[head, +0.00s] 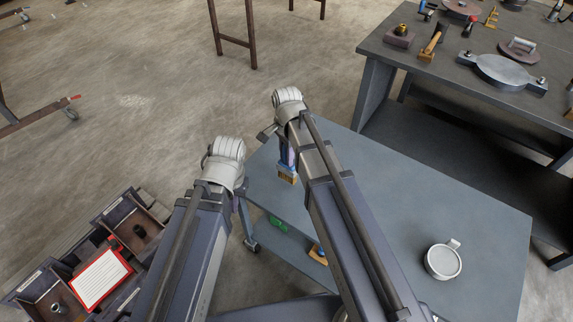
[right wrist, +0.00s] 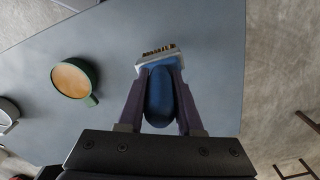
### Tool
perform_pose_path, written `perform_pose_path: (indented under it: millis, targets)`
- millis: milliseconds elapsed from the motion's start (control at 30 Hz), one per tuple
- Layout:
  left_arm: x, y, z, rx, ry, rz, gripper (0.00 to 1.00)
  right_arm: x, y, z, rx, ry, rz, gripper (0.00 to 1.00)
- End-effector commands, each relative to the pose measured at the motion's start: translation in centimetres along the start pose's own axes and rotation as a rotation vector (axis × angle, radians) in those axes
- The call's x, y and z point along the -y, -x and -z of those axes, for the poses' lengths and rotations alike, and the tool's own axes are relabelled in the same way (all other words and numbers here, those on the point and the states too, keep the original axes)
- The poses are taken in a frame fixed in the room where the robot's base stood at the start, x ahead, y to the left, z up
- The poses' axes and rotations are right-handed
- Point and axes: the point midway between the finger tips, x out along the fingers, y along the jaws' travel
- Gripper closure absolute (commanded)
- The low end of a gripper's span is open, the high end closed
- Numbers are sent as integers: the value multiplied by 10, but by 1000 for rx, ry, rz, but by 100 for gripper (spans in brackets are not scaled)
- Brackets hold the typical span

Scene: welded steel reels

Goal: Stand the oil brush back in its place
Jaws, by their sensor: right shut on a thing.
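The oil brush has a blue handle and a pale ferrule with tan bristles (right wrist: 158,52). My right gripper (right wrist: 160,82) is shut on its blue handle. In the head view the tan brush end (head: 287,177) shows below my right gripper (head: 287,153), over the table's far left part. A green cup (right wrist: 93,68) with a tan inside stands on the grey table, left of the brush in the right wrist view and apart from it. The cup is not seen in the head view, where my right arm covers part of the table. My left gripper is hidden behind its own arm.
The grey table (head: 400,200) carries a white mug (head: 443,262) at its right; its middle right is clear. A dark bench (head: 440,65) with tools stands behind. Bins with a red-framed card (head: 100,279) are at lower left.

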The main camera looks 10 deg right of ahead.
Motion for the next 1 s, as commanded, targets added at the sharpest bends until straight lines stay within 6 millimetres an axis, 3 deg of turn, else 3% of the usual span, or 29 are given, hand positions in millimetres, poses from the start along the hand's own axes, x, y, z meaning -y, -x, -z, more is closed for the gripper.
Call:
perform_pose_path:
  millis: [267, 700, 733, 1000]
  targets:
    - [-3, -35, 2, 0, 0, 0, 100, 0, -35, 0, 0, 0, 0, 100]
    - [-4, -38, 2, 0, 0, 0, 100, 0, -39, 0, 0, 0, 0, 100]
    - [-4, -38, 2, 0, 0, 0, 100, 0, -38, 0, 0, 0, 0, 64]
    - [-4, -37, 2, 0, 0, 0, 100, 0, -37, 0, 0, 0, 0, 35]
